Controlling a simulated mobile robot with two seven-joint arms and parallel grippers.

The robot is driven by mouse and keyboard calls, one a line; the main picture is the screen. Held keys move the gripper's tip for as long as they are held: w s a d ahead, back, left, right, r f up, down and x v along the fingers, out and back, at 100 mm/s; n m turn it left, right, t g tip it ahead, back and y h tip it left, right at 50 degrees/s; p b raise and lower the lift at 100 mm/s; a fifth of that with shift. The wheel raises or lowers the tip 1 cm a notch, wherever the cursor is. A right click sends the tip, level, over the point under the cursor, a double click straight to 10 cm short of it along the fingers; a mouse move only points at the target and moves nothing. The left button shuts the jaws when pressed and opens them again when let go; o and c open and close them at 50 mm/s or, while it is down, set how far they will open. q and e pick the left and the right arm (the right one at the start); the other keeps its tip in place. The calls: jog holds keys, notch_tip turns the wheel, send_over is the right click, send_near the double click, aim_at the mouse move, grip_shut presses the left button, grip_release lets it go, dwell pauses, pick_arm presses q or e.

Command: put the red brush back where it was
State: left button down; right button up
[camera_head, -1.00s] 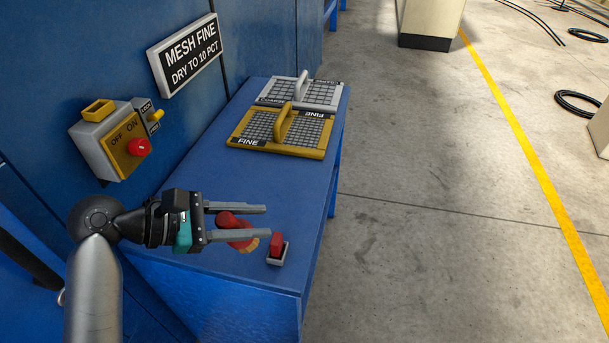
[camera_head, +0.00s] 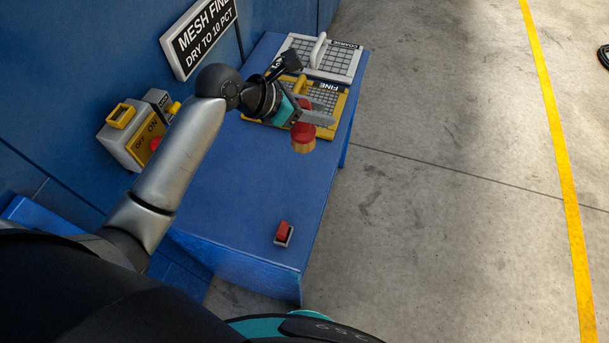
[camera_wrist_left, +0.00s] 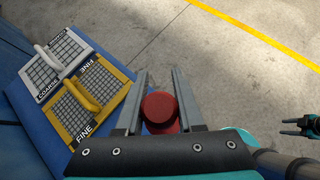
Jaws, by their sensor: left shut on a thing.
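The red brush (camera_head: 303,133) has a round red body with tan bristles pointing down. My left gripper (camera_head: 320,115) is shut on it, and its red top shows between the two fingers in the left wrist view (camera_wrist_left: 160,108). In the head view the brush appears over the table's right side, in front of the yellow FINE screen (camera_head: 338,110). I cannot tell how high it is above the table. My right gripper (camera_wrist_left: 296,126) shows small at the right edge of the left wrist view, its fingers apart and empty.
The blue table (camera_head: 225,190) is mostly clear in front. A small red block on a grey base (camera_head: 283,234) sits near its front right corner. A white COARSE screen (camera_head: 350,62) lies behind the yellow one. A switch box (camera_head: 125,140) is on the blue wall at left.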

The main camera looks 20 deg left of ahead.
pick_arm(q)
jog(key=shift+w+f+b, duration=0.15)
jog(key=shift+f+b, duration=1.25)
jog(key=shift+f, duration=3.5)
jog(key=shift+w+f+b, duration=0.1)
jog(key=shift+f+b, duration=1.3)
jog(key=shift+f, duration=3.5)
jog(key=shift+f, duration=0.15)
jog(key=c, duration=0.5)
grip_release()
